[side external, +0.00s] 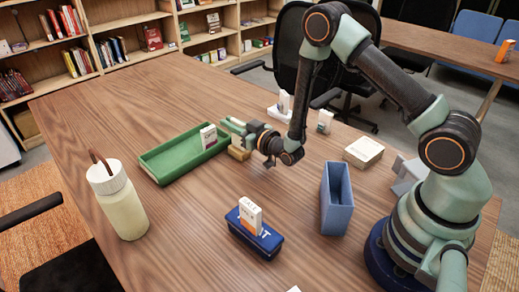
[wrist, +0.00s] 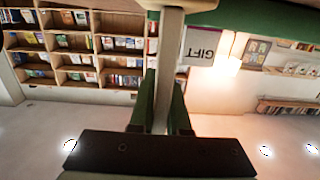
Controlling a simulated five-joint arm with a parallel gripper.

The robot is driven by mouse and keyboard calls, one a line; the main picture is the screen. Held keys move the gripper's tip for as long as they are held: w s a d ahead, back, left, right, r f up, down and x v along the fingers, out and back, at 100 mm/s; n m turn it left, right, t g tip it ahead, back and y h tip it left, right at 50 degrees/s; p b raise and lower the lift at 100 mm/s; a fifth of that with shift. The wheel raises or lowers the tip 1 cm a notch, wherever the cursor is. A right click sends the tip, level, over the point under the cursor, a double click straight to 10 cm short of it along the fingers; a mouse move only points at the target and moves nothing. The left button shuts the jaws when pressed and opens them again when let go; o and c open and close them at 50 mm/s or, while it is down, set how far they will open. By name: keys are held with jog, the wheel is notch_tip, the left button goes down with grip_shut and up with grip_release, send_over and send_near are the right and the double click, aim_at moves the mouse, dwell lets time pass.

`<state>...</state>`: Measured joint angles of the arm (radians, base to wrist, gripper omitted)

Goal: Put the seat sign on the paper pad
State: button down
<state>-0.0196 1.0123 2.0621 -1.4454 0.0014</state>
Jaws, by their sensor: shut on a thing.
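My gripper (side external: 236,128) reaches level to the left across the table, its green fingers shut on the seat sign (side external: 240,153). In the side view mostly the sign's tan base shows, below the fingers and close to the right end of the green tray. In the upside-down wrist view the sign (wrist: 168,60) is a pale upright plate seen edge-on between the fingers (wrist: 162,110), with its wider base at the top. Its face is hidden, and I cannot tell whether the base touches the table. The paper pad (side external: 363,152) is a cream block lying to the right, apart from my gripper.
The green tray (side external: 165,172) holds a white card (side external: 208,137); a GIFT card (wrist: 202,45) shows in the wrist view. A blue box with a card (side external: 256,240), a blue open holder (side external: 336,205), a bottle (side external: 118,205) and two small white stands (side external: 280,110) (side external: 325,121) stand around.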

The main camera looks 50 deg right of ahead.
jog(key=c, duration=0.9)
grip_release()
